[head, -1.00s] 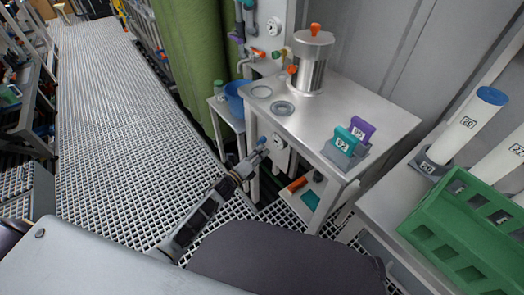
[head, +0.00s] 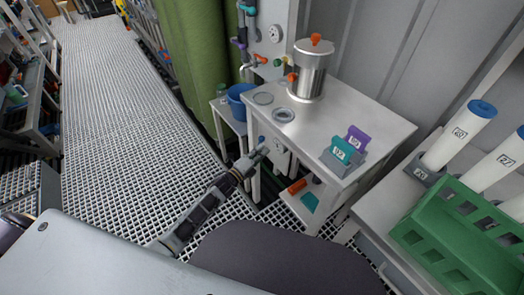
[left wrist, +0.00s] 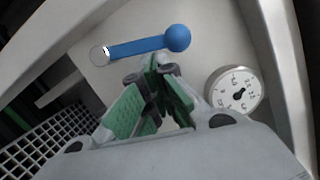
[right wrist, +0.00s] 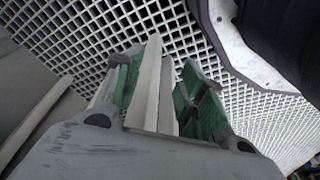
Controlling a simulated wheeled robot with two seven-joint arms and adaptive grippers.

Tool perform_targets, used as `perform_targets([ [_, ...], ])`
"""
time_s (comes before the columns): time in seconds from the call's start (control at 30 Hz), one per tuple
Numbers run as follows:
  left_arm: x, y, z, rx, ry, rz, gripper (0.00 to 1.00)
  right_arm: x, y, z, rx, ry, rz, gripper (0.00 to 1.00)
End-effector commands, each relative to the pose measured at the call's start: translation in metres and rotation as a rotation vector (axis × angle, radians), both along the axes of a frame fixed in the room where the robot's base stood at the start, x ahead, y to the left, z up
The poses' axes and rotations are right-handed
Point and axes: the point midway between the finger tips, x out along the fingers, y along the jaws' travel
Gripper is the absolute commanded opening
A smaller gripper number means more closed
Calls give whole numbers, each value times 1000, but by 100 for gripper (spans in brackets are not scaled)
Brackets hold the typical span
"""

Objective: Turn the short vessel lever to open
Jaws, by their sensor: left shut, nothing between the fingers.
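The short vessel (head: 309,80) is a metal pot with an orange knob on the steel table. The lever (left wrist: 140,46) is a blue bar with a ball knob, on the pale panel below the tabletop. In the left wrist view it lies nearly level, pivot at left, ball at right. In the head view only a bit of blue shows by the fingertips. My left gripper (head: 262,153) is shut and empty in front of the panel. Its fingertips (left wrist: 153,66) appear just below the bar; contact is unclear. My right gripper (right wrist: 160,75) shows parted fingers, with a pale strip visible between them.
A dial gauge (left wrist: 235,90) sits on the panel right of the fingers. The steel table (head: 372,115) carries a holder with teal and purple tags (head: 348,147). A green rack (head: 460,235) stands at right. Open grating floor (head: 125,140) lies at left.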

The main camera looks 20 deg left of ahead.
Motion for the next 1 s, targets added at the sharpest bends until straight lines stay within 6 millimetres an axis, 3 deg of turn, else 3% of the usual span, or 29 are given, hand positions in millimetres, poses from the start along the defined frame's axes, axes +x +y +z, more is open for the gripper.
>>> perform_targets([
  [0.5,5,7,9,-111,86,1,0,-16,-18,-44,-18,-23,-7,40],
  [1.0,9,11,13,-108,85,1,0,-28,-30,-67,-26,-40,-10,40],
])
